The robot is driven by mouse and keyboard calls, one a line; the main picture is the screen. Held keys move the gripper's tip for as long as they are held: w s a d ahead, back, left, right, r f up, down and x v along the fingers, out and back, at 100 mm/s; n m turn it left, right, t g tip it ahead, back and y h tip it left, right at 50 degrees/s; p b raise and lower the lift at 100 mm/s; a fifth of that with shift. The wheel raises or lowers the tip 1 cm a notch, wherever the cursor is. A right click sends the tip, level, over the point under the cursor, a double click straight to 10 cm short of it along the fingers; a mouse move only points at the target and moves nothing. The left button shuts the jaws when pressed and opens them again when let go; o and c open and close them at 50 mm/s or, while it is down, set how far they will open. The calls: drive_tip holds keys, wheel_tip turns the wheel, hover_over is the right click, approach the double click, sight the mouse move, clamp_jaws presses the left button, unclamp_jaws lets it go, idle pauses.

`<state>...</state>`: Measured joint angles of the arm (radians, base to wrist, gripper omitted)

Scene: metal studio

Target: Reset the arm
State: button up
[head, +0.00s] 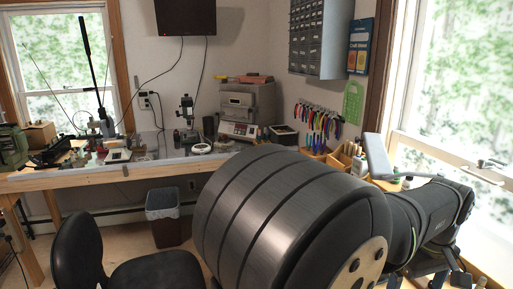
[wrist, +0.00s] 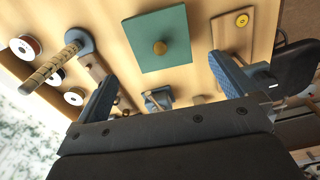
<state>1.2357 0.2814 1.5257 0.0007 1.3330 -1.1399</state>
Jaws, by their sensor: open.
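My gripper (wrist: 162,70) shows in the wrist view with its two blue-padded fingers spread wide apart. It is open, and nothing is held between the fingers. Beyond the fingertips is a light wooden surface (wrist: 212,78), seen at a tilt. My dark arm fills the lower middle and right of the head view, where I cannot make out the gripper.
In the wrist view, a green plate (wrist: 160,28) with a brass knob, a wood-handled tool (wrist: 52,68), several round spools (wrist: 26,46) and a board with a yellow disc (wrist: 232,33) lie beyond the fingers. The head view shows a workbench (head: 95,176), bin (head: 168,218) and chair (head: 78,250).

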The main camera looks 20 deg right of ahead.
wheel_tip(320, 180, down, 9)
drive_tip(key=shift+r, duration=0.25)
idle(0.3)
wheel_tip(320, 180, up, 17)
wheel_tip(320, 180, down, 17)
drive_tip(key=shift+f, duration=0.1)
wheel_tip(320, 180, up, 7)
drive_tip(key=shift+f, duration=0.2)
drive_tip(key=shift+r, duration=0.45)
drive_tip(key=shift+f, duration=0.1)
